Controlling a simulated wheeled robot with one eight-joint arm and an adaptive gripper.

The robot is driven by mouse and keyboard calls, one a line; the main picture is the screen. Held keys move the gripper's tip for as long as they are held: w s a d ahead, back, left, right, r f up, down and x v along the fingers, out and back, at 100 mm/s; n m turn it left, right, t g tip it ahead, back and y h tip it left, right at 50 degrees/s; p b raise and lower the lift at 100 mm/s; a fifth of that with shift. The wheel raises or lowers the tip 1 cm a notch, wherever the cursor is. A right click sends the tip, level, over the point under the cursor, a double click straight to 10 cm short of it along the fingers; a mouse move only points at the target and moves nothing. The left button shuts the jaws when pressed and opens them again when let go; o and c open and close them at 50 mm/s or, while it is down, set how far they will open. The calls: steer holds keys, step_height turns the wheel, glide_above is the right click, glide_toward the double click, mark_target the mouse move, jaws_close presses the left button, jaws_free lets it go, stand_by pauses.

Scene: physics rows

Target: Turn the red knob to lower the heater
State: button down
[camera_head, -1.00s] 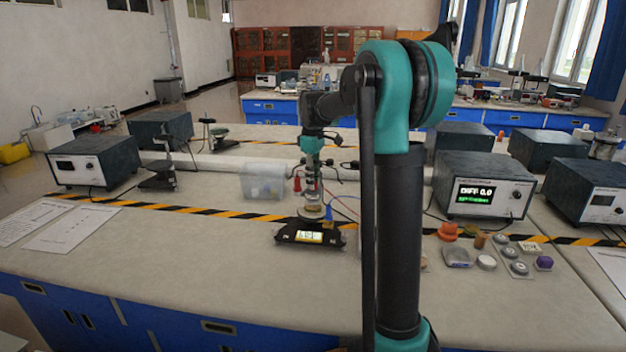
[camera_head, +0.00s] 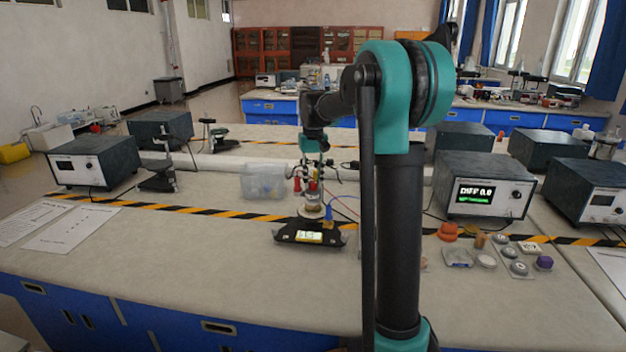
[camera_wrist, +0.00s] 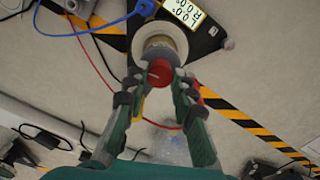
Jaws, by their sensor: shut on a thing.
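The red knob (camera_wrist: 160,73) sits on top of a round, pale cylindrical heater (camera_wrist: 160,45) in the wrist view. My gripper (camera_wrist: 160,75) has its two fingertips closed on the knob from both sides, and the fingers hide its flanks. In the head view my gripper (camera_head: 312,172) reaches down to the small apparatus at the middle of the bench. The heater stands on a black base (camera_head: 285,234) with a lit yellow display (camera_head: 308,235). The display's digits are too small to read surely in the head view.
Blue and red leads run from the heater. A clear plastic bin (camera_head: 264,181) stands just behind left. A meter box (camera_head: 483,190) reading "DIFF 0.0" stands at right, with several small weights (camera_head: 518,267) in front.

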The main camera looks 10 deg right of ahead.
mark_target(313, 182)
steer(key=m, duration=0.4)
steer(key=shift+m, duration=2.2)
steer(key=c, duration=1.3)
jaws_free()
steer(key=shift+o, duration=0.2)
step_height(313, 182, up, 12)
